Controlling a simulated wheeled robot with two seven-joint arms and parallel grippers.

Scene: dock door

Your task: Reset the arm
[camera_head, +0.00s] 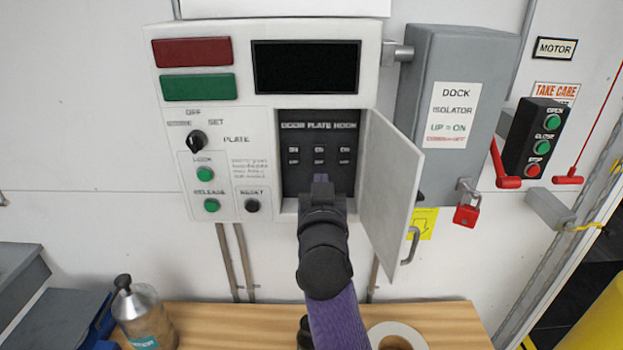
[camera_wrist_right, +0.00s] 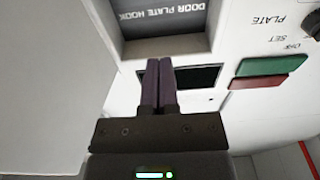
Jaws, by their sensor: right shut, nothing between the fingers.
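My right gripper (camera_head: 322,183) is in front of the open compartment of the white control panel (camera_head: 220,120). In the right wrist view its two purple fingers (camera_wrist_right: 158,85) are together with nothing between them. The dark breaker board (camera_head: 318,128) inside the compartment is labelled DOOR PLATE HOOK and has several small switches. My arm hides the lower part of the compartment. The compartment's white door (camera_head: 390,185) stands open to the right, with a grey handle (camera_head: 411,246). I cannot tell whether the fingertips touch anything. My left gripper is not in view.
A grey dock isolator box (camera_head: 455,65) with a red padlock (camera_head: 466,214) is right of the door. A black button box (camera_head: 535,140) hangs farther right. Below, a wooden bench (camera_head: 230,325) holds a metal bottle (camera_head: 145,318) and a white ring (camera_head: 397,333).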

